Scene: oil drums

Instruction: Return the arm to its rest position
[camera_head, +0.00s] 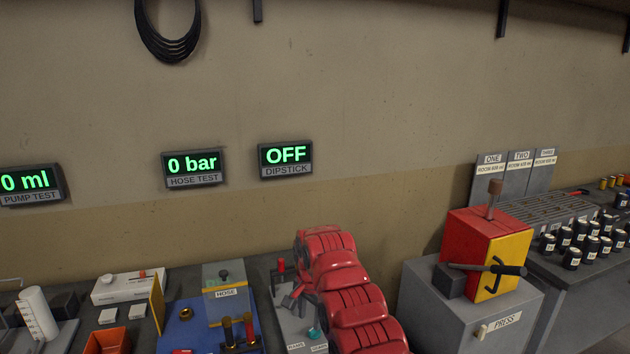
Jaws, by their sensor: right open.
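My red right arm (350,292) rises from the bottom edge, a little right of centre, and bends over the bench in front of the wall. Its segmented links fill the space between the grey panel and the press cabinet. My right gripper is open and holds nothing that I can see; its fingers are mostly hidden by the arm. My left gripper is not in view.
A grey panel (291,325) with small levers lies left of the arm. Further left are a HOSE box (226,293) and an orange bin (107,341). A red and yellow press (487,250) stands close right. Several small cans (572,258) stand far right.

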